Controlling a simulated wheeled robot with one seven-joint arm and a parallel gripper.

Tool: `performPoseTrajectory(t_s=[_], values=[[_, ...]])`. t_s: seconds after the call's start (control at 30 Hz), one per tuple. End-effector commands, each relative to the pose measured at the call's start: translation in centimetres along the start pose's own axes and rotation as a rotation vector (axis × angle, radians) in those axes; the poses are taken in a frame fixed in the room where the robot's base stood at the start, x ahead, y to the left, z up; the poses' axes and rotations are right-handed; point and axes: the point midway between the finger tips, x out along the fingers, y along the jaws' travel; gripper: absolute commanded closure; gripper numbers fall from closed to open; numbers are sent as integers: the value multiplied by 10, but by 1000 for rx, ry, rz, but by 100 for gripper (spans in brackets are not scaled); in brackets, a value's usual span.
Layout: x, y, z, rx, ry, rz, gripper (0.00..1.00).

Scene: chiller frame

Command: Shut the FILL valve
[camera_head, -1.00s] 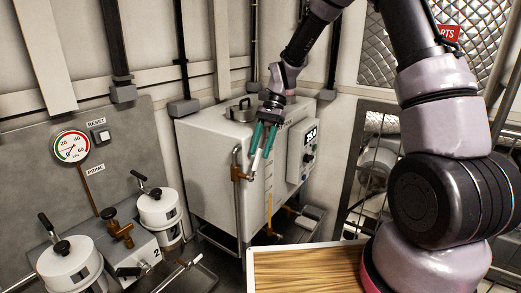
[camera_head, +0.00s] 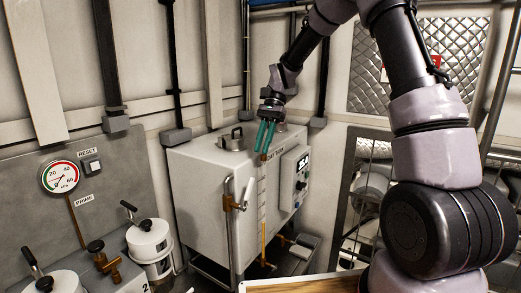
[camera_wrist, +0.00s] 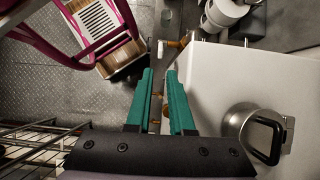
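A brass valve (camera_head: 232,203) with a pale lever (camera_head: 249,191) sits on a vertical pipe at the front left corner of the white tank. Its lever points up, tilted slightly right. No FILL label is readable, so I cannot confirm which valve it is. My gripper (camera_head: 263,152) has green fingers, apart and empty, above and right of this valve, near the tank's front top edge. In the wrist view, my gripper (camera_wrist: 159,76) shows a narrow gap between its fingers, with brass fittings (camera_wrist: 176,43) beyond the tips.
The tank (camera_head: 200,180) carries a lidded hatch (camera_wrist: 255,132) and a control box (camera_head: 294,178) with a display. A sight tube with amber liquid (camera_head: 264,238) runs down its front. A panel with a gauge (camera_head: 60,177) and white canisters (camera_head: 150,240) stands left. A wooden-topped surface (camera_head: 300,286) is at front.

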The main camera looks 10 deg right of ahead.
Motion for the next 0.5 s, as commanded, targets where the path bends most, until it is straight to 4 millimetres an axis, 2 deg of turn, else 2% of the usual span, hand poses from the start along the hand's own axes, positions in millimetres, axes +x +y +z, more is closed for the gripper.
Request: performPoseTrajectory(t_s=[0.07,0.17,0.3,0.5], values=[[9,1,7,-53,11,40,100],[33,6,24,-225,46,166,100],[75,23,56,-643,110,476,100],[110,39,90,-1289,142,1000,100]])
